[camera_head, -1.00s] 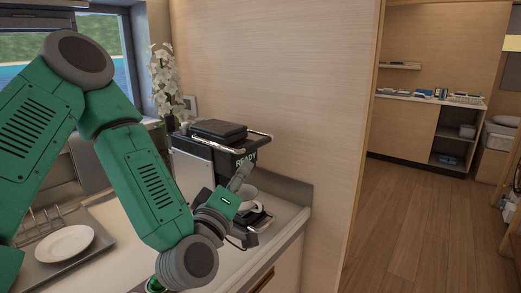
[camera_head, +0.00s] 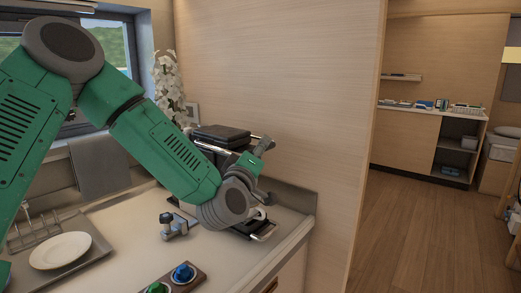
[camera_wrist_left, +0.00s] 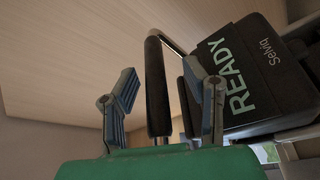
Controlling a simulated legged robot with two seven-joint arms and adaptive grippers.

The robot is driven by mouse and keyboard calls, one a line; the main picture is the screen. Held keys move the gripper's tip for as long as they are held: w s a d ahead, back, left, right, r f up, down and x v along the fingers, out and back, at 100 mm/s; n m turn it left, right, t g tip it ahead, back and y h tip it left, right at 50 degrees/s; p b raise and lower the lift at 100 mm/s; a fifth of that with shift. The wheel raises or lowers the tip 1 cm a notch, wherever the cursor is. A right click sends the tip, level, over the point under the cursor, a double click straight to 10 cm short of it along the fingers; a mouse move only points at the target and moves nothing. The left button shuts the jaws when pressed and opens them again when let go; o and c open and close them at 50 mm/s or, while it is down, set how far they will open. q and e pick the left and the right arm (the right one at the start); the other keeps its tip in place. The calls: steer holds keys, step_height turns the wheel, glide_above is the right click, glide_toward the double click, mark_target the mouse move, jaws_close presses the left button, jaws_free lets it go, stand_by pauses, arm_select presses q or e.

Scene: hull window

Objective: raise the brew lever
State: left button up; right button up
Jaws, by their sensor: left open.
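The coffee machine (camera_head: 222,136) is dark, with a flat black top, and stands on the counter against the wood panel. In the left wrist view its black front (camera_wrist_left: 250,85) reads "READY". The brew lever (camera_wrist_left: 157,88) is a black bar on a bent metal arm. In that view it lies between the two spread fingers of my left gripper (camera_wrist_left: 160,78), with gaps visible on both sides. In the head view my left gripper (camera_head: 263,149) is at the machine's front, and my wrist hides much of the machine. My right gripper is out of view.
A white cup (camera_head: 261,213) shows partly under my wrist at the machine's base. A small metal clamp-like item (camera_head: 173,226) and blue and green knobs (camera_head: 183,272) are on the counter (camera_head: 130,225). A white plate (camera_head: 60,251) sits on a tray at left.

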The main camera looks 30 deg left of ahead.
arm_select(q)
steer(key=shift+a, duration=0.15)
steer(key=shift+d, duration=0.35)
jaws_close()
steer(key=shift+r, duration=0.15)
